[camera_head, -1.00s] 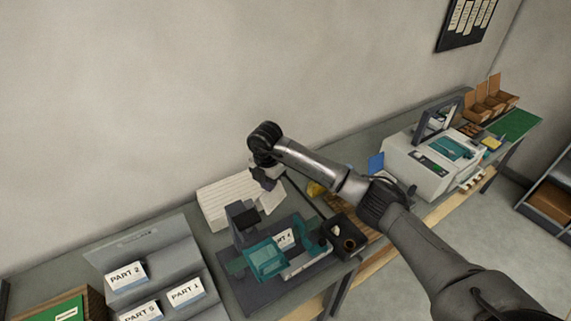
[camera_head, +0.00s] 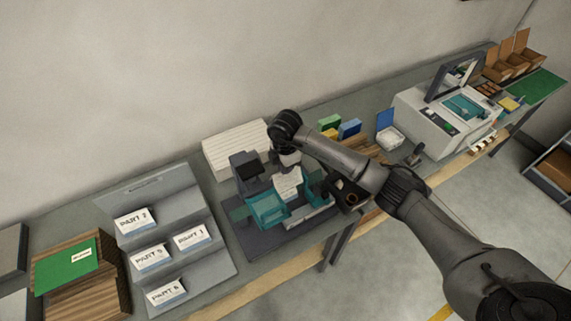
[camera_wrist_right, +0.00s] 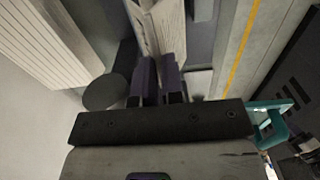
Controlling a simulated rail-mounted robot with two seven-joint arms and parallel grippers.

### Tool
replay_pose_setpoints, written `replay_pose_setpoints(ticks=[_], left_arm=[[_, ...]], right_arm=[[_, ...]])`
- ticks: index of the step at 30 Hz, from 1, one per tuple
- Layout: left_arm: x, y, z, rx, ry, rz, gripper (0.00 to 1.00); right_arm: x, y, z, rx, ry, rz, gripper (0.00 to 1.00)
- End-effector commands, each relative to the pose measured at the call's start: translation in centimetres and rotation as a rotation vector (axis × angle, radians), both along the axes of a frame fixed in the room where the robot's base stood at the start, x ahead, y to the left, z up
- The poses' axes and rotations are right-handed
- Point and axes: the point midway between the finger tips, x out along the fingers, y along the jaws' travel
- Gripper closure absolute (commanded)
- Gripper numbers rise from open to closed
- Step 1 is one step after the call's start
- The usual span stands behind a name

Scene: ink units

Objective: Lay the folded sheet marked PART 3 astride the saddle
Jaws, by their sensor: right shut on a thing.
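My right gripper (camera_head: 289,163) is shut on a folded pale sheet (camera_head: 287,184), which hangs below it over the teal-guarded saddle unit (camera_head: 268,208). The print on the sheet is too small to read. In the right wrist view the dark fingers (camera_wrist_right: 159,82) pinch the sheet (camera_wrist_right: 162,28), and its two leaves spread apart beyond them. The sheet hides the saddle's ridge and whatever lies on it, so I cannot tell whether the sheet touches it. My left gripper is out of view.
A grey stepped rack (camera_head: 165,195) at the left holds sheets marked PART 2, PART 1, PART 6 and another. A white ribbed stack (camera_head: 235,148) stands behind the saddle unit. A dark tray (camera_head: 347,190) sits just right of it. A grey-white machine (camera_head: 440,118) stands farther right.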

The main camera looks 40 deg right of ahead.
Motion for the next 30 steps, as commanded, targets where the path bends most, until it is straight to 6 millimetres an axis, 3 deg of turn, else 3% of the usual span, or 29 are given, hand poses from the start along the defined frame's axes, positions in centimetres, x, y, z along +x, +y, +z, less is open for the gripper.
replay_pose_setpoints(ticks=[10,18,30], left_arm=[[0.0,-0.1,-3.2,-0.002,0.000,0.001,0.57],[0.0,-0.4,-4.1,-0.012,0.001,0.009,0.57],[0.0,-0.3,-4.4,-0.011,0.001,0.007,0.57]], right_arm=[[0.0,0.0,-3.7,-0.001,0.001,0.000,1.00],[0.0,0.0,-5.9,-0.001,0.001,0.000,1.00],[0.0,0.0,-6.9,0.000,0.000,0.000,1.00]])
